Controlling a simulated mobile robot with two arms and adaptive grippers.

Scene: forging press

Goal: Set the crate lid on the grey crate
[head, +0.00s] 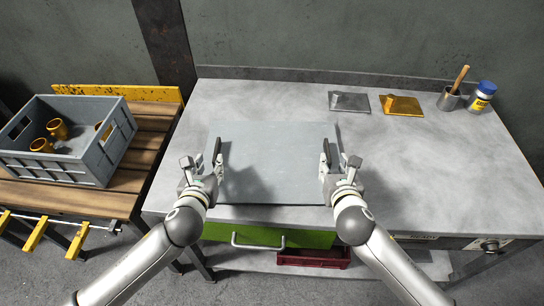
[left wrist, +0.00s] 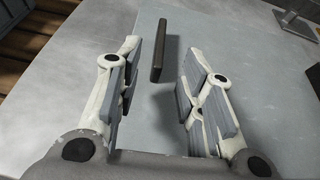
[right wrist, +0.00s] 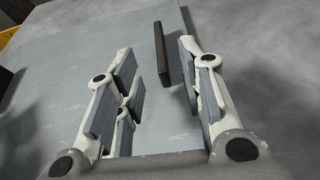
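The crate lid (head: 275,165) is a flat blue-grey panel lying on the grey worktable in front of me. It has a dark upright handle near each side edge; the left one shows in the left wrist view (left wrist: 159,50) and the right one in the right wrist view (right wrist: 161,54). My left gripper (head: 208,163) is open at the left handle, which appears between and beyond its fingers. My right gripper (head: 337,165) is open at the right handle in the same way. The grey crate (head: 90,165) stands open-topped on the wooden bench at left, with several orange-yellow pipe pieces inside.
The worktable (head: 430,160) is clear to the right of the lid. A gap separates bench and table.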

